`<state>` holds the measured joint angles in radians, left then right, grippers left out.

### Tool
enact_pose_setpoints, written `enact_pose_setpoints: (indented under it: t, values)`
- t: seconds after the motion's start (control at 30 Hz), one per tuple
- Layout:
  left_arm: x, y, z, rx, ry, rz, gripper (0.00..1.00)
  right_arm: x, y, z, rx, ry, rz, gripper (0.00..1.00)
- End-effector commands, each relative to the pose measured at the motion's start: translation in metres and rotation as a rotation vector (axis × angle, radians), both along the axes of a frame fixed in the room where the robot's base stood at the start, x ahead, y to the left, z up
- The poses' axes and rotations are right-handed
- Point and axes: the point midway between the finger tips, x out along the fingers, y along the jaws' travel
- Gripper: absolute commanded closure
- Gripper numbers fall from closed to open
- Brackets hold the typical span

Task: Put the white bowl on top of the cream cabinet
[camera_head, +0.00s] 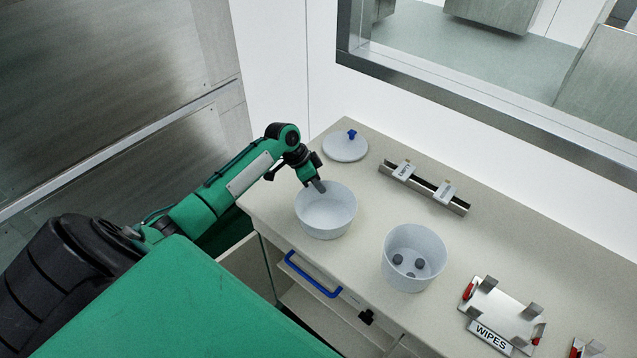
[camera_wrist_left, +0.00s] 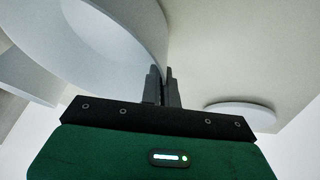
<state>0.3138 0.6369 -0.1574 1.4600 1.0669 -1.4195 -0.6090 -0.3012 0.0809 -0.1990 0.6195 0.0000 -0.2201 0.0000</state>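A white bowl (camera_head: 325,219), empty inside, stands upright at the left end of the top of the cream cabinet (camera_head: 357,269). I cannot tell whether its base touches the top. My left gripper (camera_head: 319,186) reaches its far rim from above. In the left wrist view the two fingers (camera_wrist_left: 163,88) are close together with the wall of the white bowl (camera_wrist_left: 115,35) at them, and they look shut on the rim. A second white bowl (camera_head: 401,279) with dark round pieces inside stands to the right. My right gripper is not in view.
A round white lid (camera_head: 344,149) with a blue knob lies behind the bowl. A metal rail (camera_head: 425,189) with labelled tags and a wipes holder (camera_head: 498,312) occupy the top. A blue handle (camera_head: 312,276) is on the cabinet front. A window frame (camera_head: 480,100) is behind.

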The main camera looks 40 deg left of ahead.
Motion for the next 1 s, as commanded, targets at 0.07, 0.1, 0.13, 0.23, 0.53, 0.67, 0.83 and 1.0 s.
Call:
enact_pose_setpoints:
  t: [0.07,0.1,0.13,0.23,0.53,0.67,0.83,1.0]
  values:
    - [0.000,0.000,0.000,-0.001,-0.001,0.000,1.00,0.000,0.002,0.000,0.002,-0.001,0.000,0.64]
    - [0.000,0.000,-0.001,0.000,0.000,0.000,1.00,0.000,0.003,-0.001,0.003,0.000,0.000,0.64]
    - [0.000,0.000,-0.002,0.000,0.000,0.000,1.00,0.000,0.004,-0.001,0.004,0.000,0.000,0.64]
    - [0.000,0.000,-0.002,0.000,0.000,0.000,0.80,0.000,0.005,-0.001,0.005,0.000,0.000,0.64]
    - [0.000,0.000,-0.001,0.000,0.000,0.000,0.76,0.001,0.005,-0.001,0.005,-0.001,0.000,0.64]
    - [-0.001,0.003,0.005,0.000,-0.003,0.000,0.76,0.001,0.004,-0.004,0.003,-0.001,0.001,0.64]
    - [-0.009,0.017,0.031,0.003,-0.004,-0.001,0.76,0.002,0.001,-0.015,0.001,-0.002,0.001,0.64]
    - [-0.017,0.032,0.064,0.003,-0.004,0.000,0.76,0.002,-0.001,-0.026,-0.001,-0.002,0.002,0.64]
